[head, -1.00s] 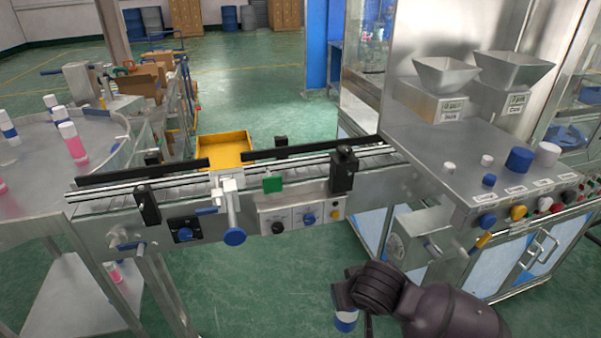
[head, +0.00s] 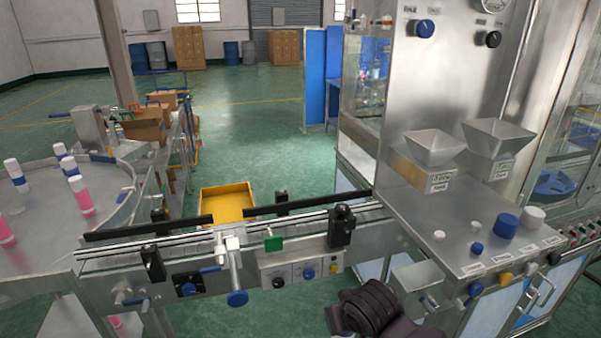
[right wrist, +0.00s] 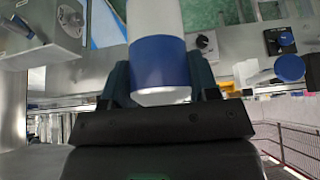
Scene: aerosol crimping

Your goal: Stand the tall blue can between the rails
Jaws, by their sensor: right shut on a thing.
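My right gripper (right wrist: 160,85) is shut on the tall blue can (right wrist: 160,64), whose blue band and white body show between the fingers in the right wrist view. In the head view my right wrist (head: 370,310) is at the bottom, right of centre, in front of the conveyor; the fingertips and the can are out of that frame. The rails (head: 190,240) run along the conveyor from left to right, with a gap between them. No can stands between the rails in the visible stretch. My left gripper is not in view.
Black guide bars (head: 148,228) and black posts (head: 341,228) stand along the conveyor. A white clamp with a blue knob (head: 237,298) juts out at its front. A steel machine (head: 470,240) with hoppers stands right. A round table (head: 50,225) with several cans is left.

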